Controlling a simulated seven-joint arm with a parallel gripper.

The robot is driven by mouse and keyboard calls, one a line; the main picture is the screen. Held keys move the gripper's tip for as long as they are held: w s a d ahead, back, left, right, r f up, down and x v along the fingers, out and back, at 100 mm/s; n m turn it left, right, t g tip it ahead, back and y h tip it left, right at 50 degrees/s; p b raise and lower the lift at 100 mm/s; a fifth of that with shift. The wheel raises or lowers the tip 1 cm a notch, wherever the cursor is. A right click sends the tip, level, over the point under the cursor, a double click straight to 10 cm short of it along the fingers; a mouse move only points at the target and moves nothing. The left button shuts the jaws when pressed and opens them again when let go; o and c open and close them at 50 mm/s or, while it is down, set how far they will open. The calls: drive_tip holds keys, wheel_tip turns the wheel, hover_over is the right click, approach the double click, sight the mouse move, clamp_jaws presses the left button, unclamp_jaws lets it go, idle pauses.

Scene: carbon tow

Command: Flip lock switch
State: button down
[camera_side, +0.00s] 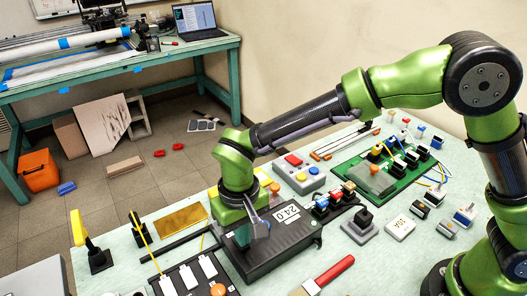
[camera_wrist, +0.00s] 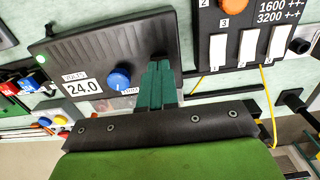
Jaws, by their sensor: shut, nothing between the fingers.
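My gripper is shut and empty, its green fingers (camera_wrist: 158,82) together over the black power supply box (camera_wrist: 70,40) in the wrist view. In the side view my gripper (camera_side: 258,229) is at the top face of the same box (camera_side: 285,250). The box has a 24.0 display (camera_wrist: 82,87) and a blue knob (camera_wrist: 118,78) left of the fingers. The fingers and wrist hide part of its face near the fingertips. I cannot make out which part is the lock switch. I cannot tell whether the fingertips touch the box.
A black panel with three white rocker switches (camera_wrist: 248,46) stands beside the box; it shows in the side view (camera_side: 195,278). A yellow cable (camera_wrist: 268,100) runs from it. Colored terminals (camera_side: 335,197), a green circuit board (camera_side: 385,165) and a red-handled brush (camera_side: 330,273) lie around.

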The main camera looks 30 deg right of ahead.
drive_tip(key=shift+f, duration=0.85)
idle(0.3)
drive_tip(key=shift+r, duration=3.55)
drive_tip(key=shift+s+d+f+n, duration=0.2)
drive_tip(key=shift+s+f+n, duration=0.2)
drive_tip(key=shift+f, duration=0.15)
drive_tip(key=s+d+r+m+t, duration=0.1)
drive_tip(key=s+d+r+t, duration=0.1)
drive_tip(key=d, duration=0.6)
drive_tip(key=s+d+r+m+t+y, duration=0.1)
drive_tip(key=s+d+r+m+t, duration=0.1)
drive_tip(key=s+d+r, duration=0.3)
drive_tip(key=s+d+r+m+t+y, duration=0.1)
drive_tip(key=s+d+r+t, duration=0.2)
drive_tip(key=d, duration=1)
wheel_tip(320, 180, up, 3)
drive_tip(key=shift+s+f+m, duration=0.15)
drive_tip(key=shift+s+m, duration=0.1)
drive_tip(key=shift+m, duration=0.15)
